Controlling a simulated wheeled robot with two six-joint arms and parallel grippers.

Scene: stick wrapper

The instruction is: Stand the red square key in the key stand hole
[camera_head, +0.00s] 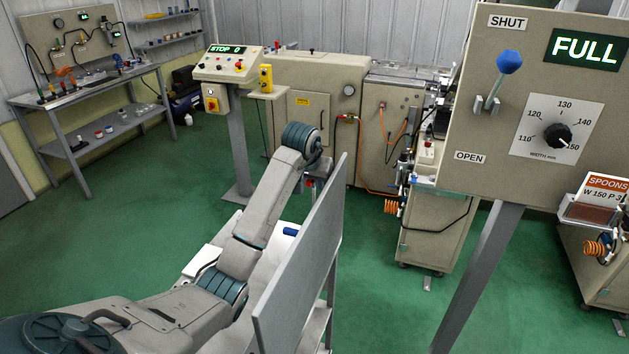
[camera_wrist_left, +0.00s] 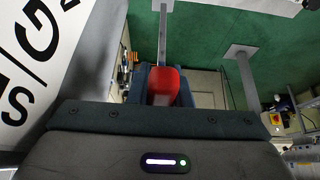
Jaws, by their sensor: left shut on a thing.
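My left gripper (camera_wrist_left: 163,88) is shut on a red block-like thing, the red square key (camera_wrist_left: 164,82), held between its dark fingers in the left wrist view. My right gripper is not in view.
The grey upright panel (camera_head: 305,255) stands just right of my left arm. The control box (camera_head: 228,64) reading STOP 0 is on a post beyond. A beige cabinet with a FULL sign (camera_head: 585,49) fills the upper right. Green floor (camera_head: 130,220) is open at left.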

